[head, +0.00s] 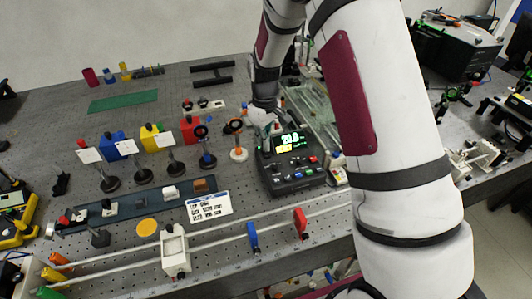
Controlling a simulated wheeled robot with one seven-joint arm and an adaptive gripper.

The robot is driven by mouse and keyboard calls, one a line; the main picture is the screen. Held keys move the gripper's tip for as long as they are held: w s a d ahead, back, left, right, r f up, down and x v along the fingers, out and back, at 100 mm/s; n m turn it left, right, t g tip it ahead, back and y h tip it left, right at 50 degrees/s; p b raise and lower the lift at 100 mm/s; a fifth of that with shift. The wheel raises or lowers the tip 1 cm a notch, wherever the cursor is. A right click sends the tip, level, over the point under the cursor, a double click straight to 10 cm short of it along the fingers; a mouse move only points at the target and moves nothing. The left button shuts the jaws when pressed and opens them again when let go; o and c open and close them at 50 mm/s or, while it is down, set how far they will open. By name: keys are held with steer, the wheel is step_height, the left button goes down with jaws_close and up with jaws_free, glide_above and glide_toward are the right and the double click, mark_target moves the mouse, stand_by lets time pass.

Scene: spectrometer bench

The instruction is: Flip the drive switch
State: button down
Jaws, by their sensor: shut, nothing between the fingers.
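A dark control box (290,185) with a lit green display (288,142) sits right of the picture's middle, with rows of small knobs and buttons on its sloped front. A red button or switch (313,159) is near its right edge. I cannot tell which control is the drive switch. My gripper (261,117) points down at the back left of the box, just beside the display. Its fingers look shut and empty, but they are small in this view. I cannot tell whether they touch the box.
Lens posts (238,150) stand left of the box. A printed card (208,206) lies in front of them. Glass plates (315,107) lie behind the box at right. A rail with blue (252,236) and red sliders (300,222) crosses the front.

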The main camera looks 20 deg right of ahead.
steer(key=shift+f, duration=0.9)
stand_by(0.4)
steer(key=shift+r, duration=0.1)
steer(key=shift+r+p, duration=0.4)
steer(key=shift+r, duration=3.05)
steer(key=s+r+m+t, duration=0.1)
steer(key=s+r, duration=0.5)
steer(key=r, duration=0.3)
steer(key=s+r+m+t, duration=0.2)
steer(key=s+r, duration=0.4)
steer(key=r, duration=0.4)
steer(key=s+r+m+t, duration=0.1)
steer(key=s+r, duration=0.1)
steer(key=s, duration=0.7)
steer(key=s+r+m+t, duration=0.1)
steer(key=s+r+m, duration=0.1)
steer(key=s, duration=0.8)
steer(key=shift+r+t, duration=0.3)
